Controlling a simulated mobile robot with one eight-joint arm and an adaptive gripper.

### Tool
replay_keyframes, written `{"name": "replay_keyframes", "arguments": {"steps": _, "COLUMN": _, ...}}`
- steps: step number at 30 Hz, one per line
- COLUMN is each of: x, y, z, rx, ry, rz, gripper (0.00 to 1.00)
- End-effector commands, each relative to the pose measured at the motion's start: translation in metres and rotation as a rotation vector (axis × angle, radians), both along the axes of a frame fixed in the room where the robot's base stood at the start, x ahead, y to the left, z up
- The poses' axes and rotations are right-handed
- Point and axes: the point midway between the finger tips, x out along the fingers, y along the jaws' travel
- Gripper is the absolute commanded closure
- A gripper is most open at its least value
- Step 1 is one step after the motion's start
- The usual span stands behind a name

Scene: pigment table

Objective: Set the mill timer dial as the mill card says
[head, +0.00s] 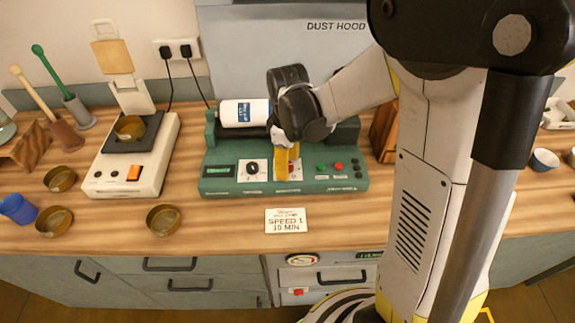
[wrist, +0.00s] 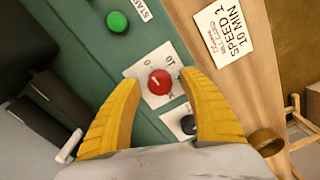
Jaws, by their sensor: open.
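The mill (head: 215,185) is a green machine on the bench. Its timer dial (wrist: 160,84) is a red knob on a white plate marked 0 and 10. A pale mark on the dial seems to point toward the 0 side, but it is small. My gripper (wrist: 162,80) is open above the panel, with its yellow fingers on either side of the dial and no clear contact. In the head view my gripper (head: 287,160) partly covers the dial. The mill card (head: 286,220) reads SPEED 1, 10 MIN and lies in front of the mill; it also shows in the wrist view (wrist: 231,38).
A black knob (head: 252,168) sits left of the dial on the panel. A green button (head: 321,166) and a red button (head: 338,166) are to its right. A white jar (head: 243,112) lies on top. Several brass bowls and a scale (head: 112,178) stand at left.

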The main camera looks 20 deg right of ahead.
Motion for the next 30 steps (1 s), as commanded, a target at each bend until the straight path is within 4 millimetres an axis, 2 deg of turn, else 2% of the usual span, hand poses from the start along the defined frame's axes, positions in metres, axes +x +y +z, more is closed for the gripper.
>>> {"name": "replay_keyframes", "arguments": {"steps": 6, "x": 0.0001, "y": -0.0001, "z": 0.0004, "rx": 0.0, "ry": 0.0, "rz": 0.0, "gripper": 0.51}}
{"name": "replay_keyframes", "arguments": {"steps": 11, "x": 0.0, "y": 0.0, "z": 0.0005, "rx": 0.0, "ry": 0.0, "rz": 0.0, "gripper": 1.0}}
{"name": "replay_keyframes", "arguments": {"steps": 22, "x": 0.0, "y": 0.0, "z": 0.0005, "rx": 0.0, "ry": 0.0, "rz": -0.035, "gripper": 1.0}}
{"name": "replay_keyframes", "arguments": {"steps": 30, "x": 0.0, "y": 0.0, "z": 0.0004, "rx": 0.0, "ry": 0.0, "rz": -0.192, "gripper": 1.0}}
